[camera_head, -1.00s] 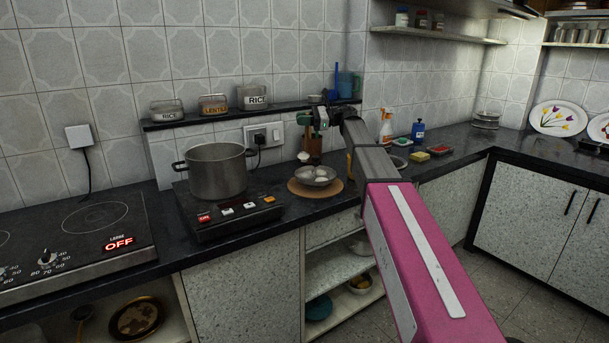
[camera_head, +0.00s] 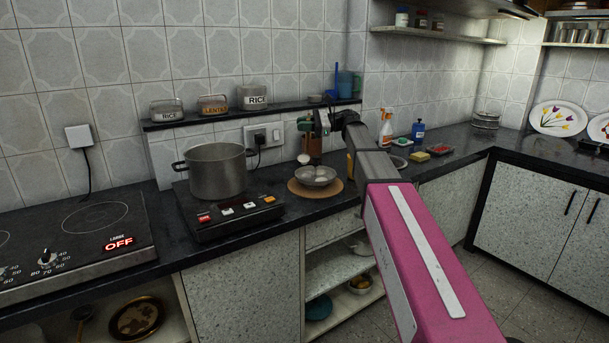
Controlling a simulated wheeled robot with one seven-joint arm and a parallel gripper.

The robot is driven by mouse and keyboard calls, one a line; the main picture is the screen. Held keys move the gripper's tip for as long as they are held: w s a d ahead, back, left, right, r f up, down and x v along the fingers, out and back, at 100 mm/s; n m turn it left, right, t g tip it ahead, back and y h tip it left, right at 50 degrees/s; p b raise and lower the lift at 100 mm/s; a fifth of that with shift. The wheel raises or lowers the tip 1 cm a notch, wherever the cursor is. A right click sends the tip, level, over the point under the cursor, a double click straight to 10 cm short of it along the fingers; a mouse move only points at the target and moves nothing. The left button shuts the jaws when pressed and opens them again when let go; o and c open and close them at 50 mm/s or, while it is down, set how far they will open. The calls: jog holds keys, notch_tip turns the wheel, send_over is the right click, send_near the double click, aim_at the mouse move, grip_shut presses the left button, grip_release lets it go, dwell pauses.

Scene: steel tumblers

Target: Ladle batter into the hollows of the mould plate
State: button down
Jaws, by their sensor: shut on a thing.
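The mould plate (camera_head: 316,175) is a round grey metal pan on a round wooden board on the counter. Pale patches show in it, but I cannot tell which hollows hold batter. My gripper (camera_head: 311,123) is above and behind the plate, shut on the ladle. The ladle's pale bowl (camera_head: 304,159) hangs below the gripper, just beyond the plate's back left edge and apart from it in the picture. I cannot see what is in the bowl. Much of the ladle's handle is hidden or too small to make out.
A steel pot (camera_head: 217,171) stands on a black induction hob (camera_head: 228,210) to the left. A brown holder (camera_head: 313,147) stands close behind the plate. A spray bottle (camera_head: 386,128), a blue bottle (camera_head: 418,132) and a yellow sponge (camera_head: 420,156) are to the right.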

jog(key=s+d+f+n, duration=0.1)
jog(key=s+f+n, duration=0.3)
jog(key=s+n, duration=0.5)
jog(key=shift+s+d+f+n, duration=0.2)
jog(key=shift+s+d+n, duration=0.1)
jog(key=shift+s, duration=1.85)
dwell(1.2)
dwell(1.2)
